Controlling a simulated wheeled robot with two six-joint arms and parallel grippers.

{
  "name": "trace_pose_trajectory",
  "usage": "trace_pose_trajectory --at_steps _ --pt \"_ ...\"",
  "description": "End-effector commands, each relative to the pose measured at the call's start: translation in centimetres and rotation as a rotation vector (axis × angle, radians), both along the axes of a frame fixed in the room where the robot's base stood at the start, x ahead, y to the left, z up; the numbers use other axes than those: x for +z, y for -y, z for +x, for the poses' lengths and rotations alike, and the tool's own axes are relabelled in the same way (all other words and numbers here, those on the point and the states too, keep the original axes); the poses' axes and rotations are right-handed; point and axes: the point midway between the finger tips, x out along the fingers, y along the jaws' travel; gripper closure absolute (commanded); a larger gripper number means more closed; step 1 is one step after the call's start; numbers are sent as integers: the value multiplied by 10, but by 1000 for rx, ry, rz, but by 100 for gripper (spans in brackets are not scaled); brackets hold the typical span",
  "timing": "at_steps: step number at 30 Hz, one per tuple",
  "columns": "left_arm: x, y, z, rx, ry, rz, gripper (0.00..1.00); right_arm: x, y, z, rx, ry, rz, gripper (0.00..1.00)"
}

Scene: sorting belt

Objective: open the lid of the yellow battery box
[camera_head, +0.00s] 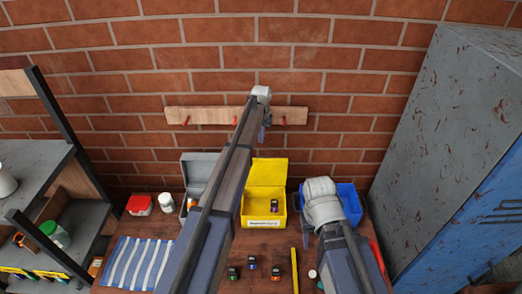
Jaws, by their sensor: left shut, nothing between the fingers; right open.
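The yellow battery box (256,221) stands on the wooden table near the wall. Its yellow lid (268,171) is raised and leans back, so the box is open. A small dark battery (274,205) shows inside. My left arm crosses in front of the box's left side. My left gripper (263,134) is shut and empty, above the lid in the picture and apart from it. My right gripper (308,235) is open to the right of the yellow box, in front of the blue bin. Its fingers are mostly hidden by my own arm.
A grey box (196,166) with a raised lid stands left of the yellow one, partly behind my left arm. A blue bin (350,203) stands right. Several small dark batteries (252,263) and a yellow strip (295,270) lie in front. A striped cloth (137,262) lies left.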

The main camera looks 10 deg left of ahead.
Motion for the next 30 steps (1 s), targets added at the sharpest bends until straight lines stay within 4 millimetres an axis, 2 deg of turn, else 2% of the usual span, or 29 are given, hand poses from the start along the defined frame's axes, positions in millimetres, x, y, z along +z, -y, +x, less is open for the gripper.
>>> trace_pose_trajectory --at_steps 3,6,17,23,30 --pt "4 -3 0 167 13 -19 100 4 0 0 0 0 0 50" --pt "5 -4 0 252 21 -28 100 4 0 0 1 0 0 50" --pt "1 -5 1 297 24 -34 100 1 0 0 0 0 0 50" --pt "-14 -5 2 295 23 -34 100 -14 0 0 -1 1 0 50" --pt "-45 -6 6 295 23 -34 100 -46 0 0 0 1 -1 50"
